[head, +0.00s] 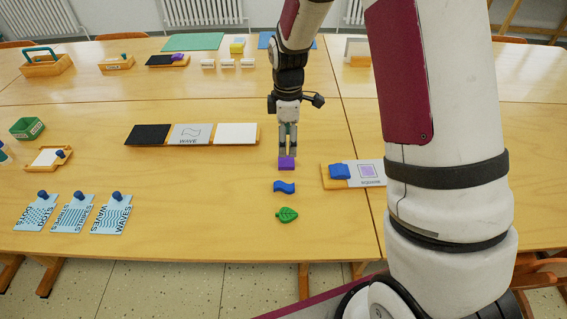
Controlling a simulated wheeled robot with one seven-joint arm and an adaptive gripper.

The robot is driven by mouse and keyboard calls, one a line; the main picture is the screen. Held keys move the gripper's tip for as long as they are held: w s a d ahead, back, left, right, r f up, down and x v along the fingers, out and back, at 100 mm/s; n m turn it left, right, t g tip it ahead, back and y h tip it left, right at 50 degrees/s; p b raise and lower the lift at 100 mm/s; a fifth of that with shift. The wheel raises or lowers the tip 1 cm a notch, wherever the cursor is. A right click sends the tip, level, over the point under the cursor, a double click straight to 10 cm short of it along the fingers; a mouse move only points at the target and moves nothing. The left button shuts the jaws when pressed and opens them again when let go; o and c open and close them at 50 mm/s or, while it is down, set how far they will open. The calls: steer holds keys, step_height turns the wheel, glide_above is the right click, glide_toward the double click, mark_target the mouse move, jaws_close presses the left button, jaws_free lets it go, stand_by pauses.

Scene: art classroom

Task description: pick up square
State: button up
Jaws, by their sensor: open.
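A small purple square block (286,163) lies on the wooden table near the middle of the head view. My gripper (287,151) points down with its fingers at the block's far, upper edge in the picture. The fingers are open, with a narrow gap between them. I cannot tell from this view whether they touch the block or are above it.
A blue wave piece (284,187) and a green leaf piece (287,215) lie nearer. A long board (193,134) with black, grey and white panels lies left. Blue-knobbed texture cards (73,219) lie front left. The table right of the leaf is clear.

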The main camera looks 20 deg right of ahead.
mark_target(286, 161)
steer(key=shift+w+f, duration=0.1)
steer(key=shift+f, duration=3.75)
steer(key=c, duration=0.8)
